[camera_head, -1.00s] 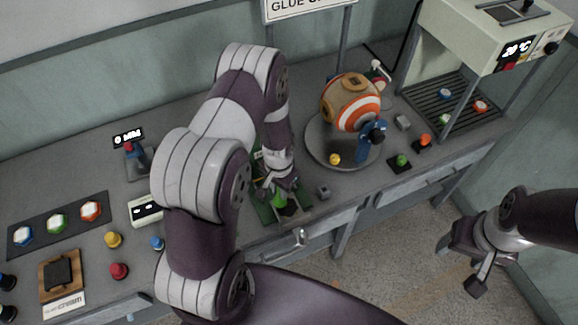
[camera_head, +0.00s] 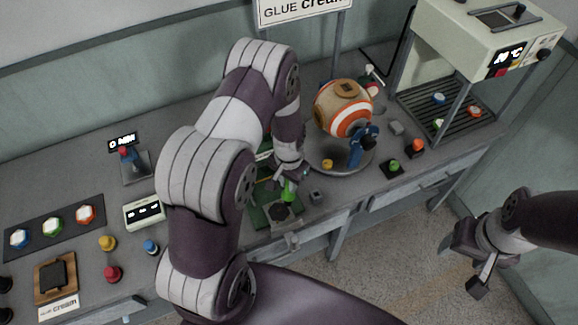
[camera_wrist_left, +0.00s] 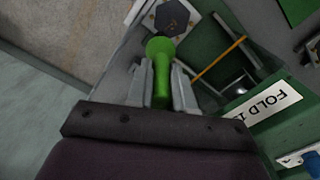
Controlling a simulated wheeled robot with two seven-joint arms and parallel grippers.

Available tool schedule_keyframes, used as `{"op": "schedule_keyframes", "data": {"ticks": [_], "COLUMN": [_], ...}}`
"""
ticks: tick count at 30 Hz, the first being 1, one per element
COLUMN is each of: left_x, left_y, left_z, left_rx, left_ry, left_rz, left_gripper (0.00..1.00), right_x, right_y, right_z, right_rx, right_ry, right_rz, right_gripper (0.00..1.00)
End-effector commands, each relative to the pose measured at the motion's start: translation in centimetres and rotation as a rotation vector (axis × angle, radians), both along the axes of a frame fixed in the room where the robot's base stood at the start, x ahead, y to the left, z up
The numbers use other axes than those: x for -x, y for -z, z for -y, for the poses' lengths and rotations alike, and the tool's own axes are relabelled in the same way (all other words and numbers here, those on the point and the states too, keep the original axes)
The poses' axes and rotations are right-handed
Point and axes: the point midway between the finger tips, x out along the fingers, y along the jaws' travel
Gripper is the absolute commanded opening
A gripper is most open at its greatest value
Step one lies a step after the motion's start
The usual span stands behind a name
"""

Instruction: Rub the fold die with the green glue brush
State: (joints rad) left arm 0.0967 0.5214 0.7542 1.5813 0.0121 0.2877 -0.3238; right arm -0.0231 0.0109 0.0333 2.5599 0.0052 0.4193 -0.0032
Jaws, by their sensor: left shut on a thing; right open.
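The green glue brush (camera_wrist_left: 161,72) is held between the fingers of my left gripper (camera_wrist_left: 160,88). In the head view the brush (camera_head: 288,190) shows just below my left gripper (camera_head: 290,176). The fold die, a dark hexagon on a pale plate (camera_head: 280,212), lies on a green base in front of the brush. The wrist view shows the hexagon (camera_wrist_left: 172,17) just beyond the brush's rounded green end. Whether brush and die touch I cannot tell. A "FOLD" label (camera_wrist_left: 268,107) is partly cut off. My right gripper (camera_head: 466,270) is open and empty, off the bench's front.
A striped orange-and-white ball (camera_head: 343,108) sits on a round turntable (camera_head: 325,152) right of my left arm. A small grey block (camera_head: 316,197) stands beside the green base. A heater with a rack (camera_head: 450,105) is at the right. Coloured knobs and hexagons occupy the left bench.

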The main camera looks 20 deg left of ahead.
Motion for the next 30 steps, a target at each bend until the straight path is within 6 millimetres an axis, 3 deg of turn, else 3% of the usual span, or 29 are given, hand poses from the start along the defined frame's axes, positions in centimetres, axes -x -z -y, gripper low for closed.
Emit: {"op": "schedule_keyframes", "data": {"ticks": [15,30], "left_x": [-0.8,-0.9], "left_y": [-4.8,-4.8], "left_z": [0.4,0.4], "left_rx": [0.000,0.000], "left_ry": [-0.001,-0.001], "left_rz": [0.000,0.001], "left_gripper": [0.00,0.00], "right_x": [0.0,0.0], "right_y": [-3.6,-3.6], "right_z": [0.0,0.0], "right_rx": [0.000,0.000], "right_ry": [0.000,0.000], "right_rz": [0.000,0.000], "right_gripper": [0.62,0.62]}}
